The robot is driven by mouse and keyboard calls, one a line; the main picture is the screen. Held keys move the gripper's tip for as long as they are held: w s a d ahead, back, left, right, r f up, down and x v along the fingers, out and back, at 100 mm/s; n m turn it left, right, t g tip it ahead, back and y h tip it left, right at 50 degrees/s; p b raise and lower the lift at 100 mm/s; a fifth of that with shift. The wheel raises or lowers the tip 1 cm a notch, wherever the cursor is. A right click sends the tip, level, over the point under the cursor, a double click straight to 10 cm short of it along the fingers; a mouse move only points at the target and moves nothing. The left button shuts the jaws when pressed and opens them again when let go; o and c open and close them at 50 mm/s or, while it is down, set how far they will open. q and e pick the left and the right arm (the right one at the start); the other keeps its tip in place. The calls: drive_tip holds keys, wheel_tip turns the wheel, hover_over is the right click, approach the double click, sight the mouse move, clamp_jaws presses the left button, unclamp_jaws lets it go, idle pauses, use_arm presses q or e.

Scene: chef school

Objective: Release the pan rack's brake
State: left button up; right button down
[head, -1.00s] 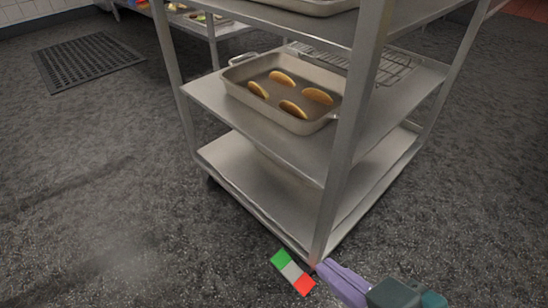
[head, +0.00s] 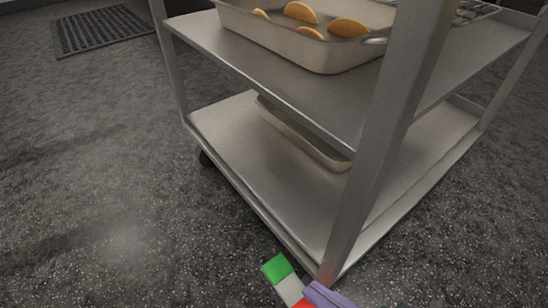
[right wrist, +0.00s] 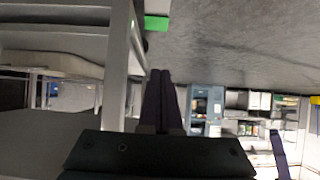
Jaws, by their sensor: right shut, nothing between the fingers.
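The pan rack (head: 372,160) is a grey metal shelf cart standing close in front of me. Its brake pedal (head: 277,268), a flat bar coloured green, white and red, sticks out at the foot of the near corner post. My right gripper (head: 312,292) has purple fingers and is at the red end of the pedal, covering part of it. I cannot tell whether they touch. In the right wrist view the fingers (right wrist: 160,75) are closed together and empty, and the green end of the pedal (right wrist: 156,23) lies just beyond their tips. My left gripper is not in view.
A baking pan (head: 300,40) with several golden pieces sits on the middle shelf, and another pan (head: 300,135) on the bottom shelf. A black floor mat (head: 100,30) lies at the back left. The floor to the left is clear.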

drive_tip(key=shift+a+f, duration=0.1)
drive_tip(key=b, duration=0.7)
hover_over(276, 277)
drive_tip(key=s+d, duration=0.1)
wheel_tip(276, 277, down, 5)
drive_tip(key=shift+s+f, duration=0.1)
drive_tip(key=shift+f, duration=0.1)
drive_tip(key=f+b, duration=0.2)
drive_tip(key=w+f+b, duration=0.1)
drive_tip(key=shift+w+a, duration=0.1)
drive_tip(key=shift+a, duration=0.3)
drive_tip(key=shift+f+b, duration=0.45)
drive_tip(key=shift+b, duration=0.1)
drive_tip(key=shift+r, duration=0.1)
